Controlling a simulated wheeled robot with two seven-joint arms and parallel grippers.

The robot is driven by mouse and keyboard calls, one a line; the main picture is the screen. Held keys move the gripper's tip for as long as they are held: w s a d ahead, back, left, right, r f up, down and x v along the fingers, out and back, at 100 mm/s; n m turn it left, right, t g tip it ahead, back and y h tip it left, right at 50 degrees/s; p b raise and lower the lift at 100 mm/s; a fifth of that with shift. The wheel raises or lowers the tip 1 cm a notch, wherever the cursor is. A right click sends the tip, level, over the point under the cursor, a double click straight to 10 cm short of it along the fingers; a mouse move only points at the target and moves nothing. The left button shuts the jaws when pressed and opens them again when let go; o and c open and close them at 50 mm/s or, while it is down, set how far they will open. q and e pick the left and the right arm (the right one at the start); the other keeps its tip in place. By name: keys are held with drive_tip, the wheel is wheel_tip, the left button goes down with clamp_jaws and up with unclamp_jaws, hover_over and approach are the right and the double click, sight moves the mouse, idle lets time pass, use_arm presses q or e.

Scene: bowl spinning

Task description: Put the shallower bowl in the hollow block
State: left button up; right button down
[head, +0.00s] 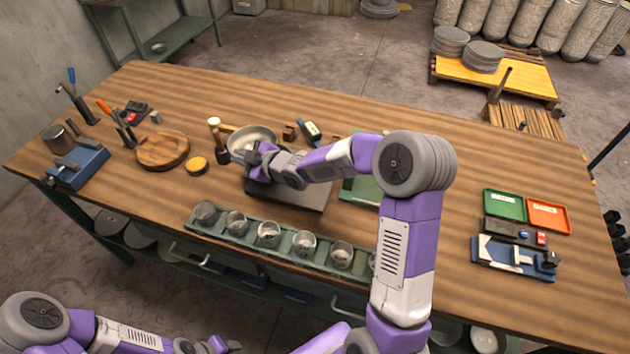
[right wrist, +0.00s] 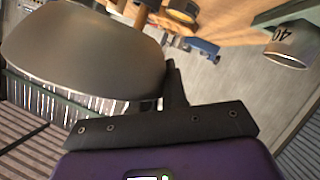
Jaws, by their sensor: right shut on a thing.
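A shallow grey metal bowl (head: 252,134) is at the fingers of my right gripper (head: 250,156), over the middle of the bench. In the right wrist view the bowl (right wrist: 85,50) fills the upper left, and the right gripper (right wrist: 172,88) is shut on its rim. A round wooden block (head: 163,148) with a hollowed top, likely the hollow block, lies left of the bowl, apart from it. No second bowl is clear. My left gripper (head: 226,345) is low at the bottom edge, off the bench; its fingers are too small to read.
A green tray (head: 222,234) with several metal cups runs along the front edge. A dark slab (head: 300,195) lies under my right arm. A mallet (head: 214,124) and a yellow-topped tin (head: 197,165) stand between block and bowl. A blue vise (head: 78,167) is at far left.

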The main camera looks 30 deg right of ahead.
drive_tip(key=shift+w+d+f, duration=0.25)
drive_tip(key=shift+d+f, duration=0.1)
drive_tip(key=shift+d, duration=0.1)
drive_tip(key=s+d, duration=0.4)
drive_tip(key=s+d+f, duration=0.1)
drive_tip(key=s+d, duration=0.2)
drive_tip(key=s, duration=0.2)
drive_tip(key=s+d+p, duration=0.1)
drive_tip(key=s+d, duration=0.3)
drive_tip(key=s, duration=0.1)
drive_tip(key=shift+d+f, duration=0.3)
drive_tip(key=shift+w+f, duration=0.15)
drive_tip(key=shift+f, duration=0.45)
drive_tip(key=shift+f+b, duration=0.7)
drive_tip(key=shift+f, duration=1.25)
